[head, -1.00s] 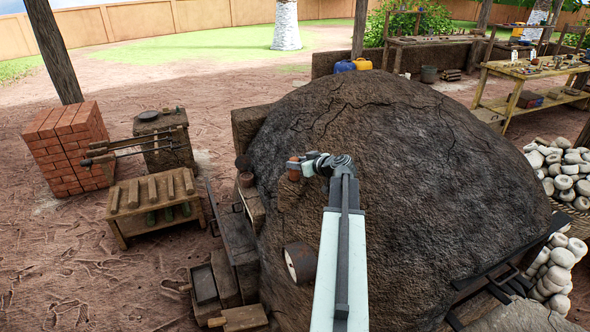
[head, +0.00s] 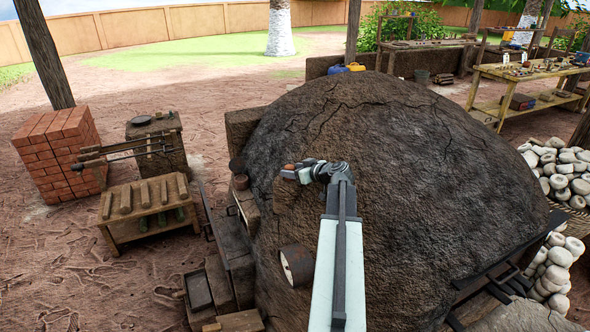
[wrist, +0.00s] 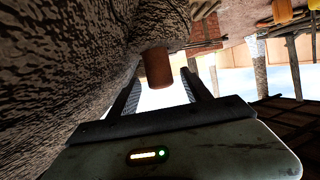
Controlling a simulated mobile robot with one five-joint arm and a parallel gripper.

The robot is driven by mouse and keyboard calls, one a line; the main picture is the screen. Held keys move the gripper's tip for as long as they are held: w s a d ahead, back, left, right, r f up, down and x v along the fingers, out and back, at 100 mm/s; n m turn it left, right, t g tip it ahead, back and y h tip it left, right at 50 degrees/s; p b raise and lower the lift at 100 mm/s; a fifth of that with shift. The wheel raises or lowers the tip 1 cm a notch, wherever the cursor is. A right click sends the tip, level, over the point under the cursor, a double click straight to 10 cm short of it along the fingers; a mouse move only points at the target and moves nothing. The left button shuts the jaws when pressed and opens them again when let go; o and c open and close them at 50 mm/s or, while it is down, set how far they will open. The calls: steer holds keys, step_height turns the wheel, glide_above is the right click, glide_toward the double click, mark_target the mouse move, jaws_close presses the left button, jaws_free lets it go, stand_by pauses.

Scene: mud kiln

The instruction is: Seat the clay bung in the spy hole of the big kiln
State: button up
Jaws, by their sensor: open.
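The big kiln (head: 410,170) is a dark cracked mud dome filling the middle of the head view; its rough wall (wrist: 60,60) fills the left of the wrist view. The clay bung (wrist: 157,68) is a short reddish-brown cylinder, its far end against or in the kiln wall. Only a little of the bung (head: 289,167) shows in the head view, at the kiln's left side. My gripper (wrist: 162,75) is open, with a dark finger on each side of the bung's near end and gaps visible. The spy hole is hidden, so I cannot tell how deep the bung sits.
A round-ended stub (head: 297,265) juts from the kiln below my gripper. A dark ledge (head: 230,240) runs along the kiln's left side. A low wooden bench (head: 145,212) and a brick stack (head: 57,155) stand further left. Open ground lies behind them.

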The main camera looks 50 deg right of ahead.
steer(key=p+v, duration=0.3)
steer(key=v, duration=0.8)
steer(key=shift+p, duration=0.35)
steer(key=w+a+f+n+g+y, duration=0.1)
steer(key=w+a+f+g+y, duration=0.2)
steer(key=a, duration=0.6)
steer(key=w+a+f+g, duration=0.1)
steer(key=w+a+f, duration=0.25)
steer(key=a, duration=0.55)
steer(key=w+a+f+n+g+y, duration=0.15)
steer(key=w+a, duration=0.25)
steer(key=a, duration=0.6)
steer(key=s+a+f+g+h, duration=0.1)
steer(key=s+a+f+g, duration=0.2)
steer(key=a, duration=0.9)
steer(key=s+a+f+m+g+h, duration=0.1)
steer(key=a+g, duration=0.4)
steer(key=a, duration=0.8)
step_height(320, 180, down, 3)
steer(key=shift+s+a+r+h, duration=0.2)
steer(key=shift+s+h, duration=0.35)
steer(key=shift+s, duration=0.6)
steer(key=shift+w, duration=0.1)
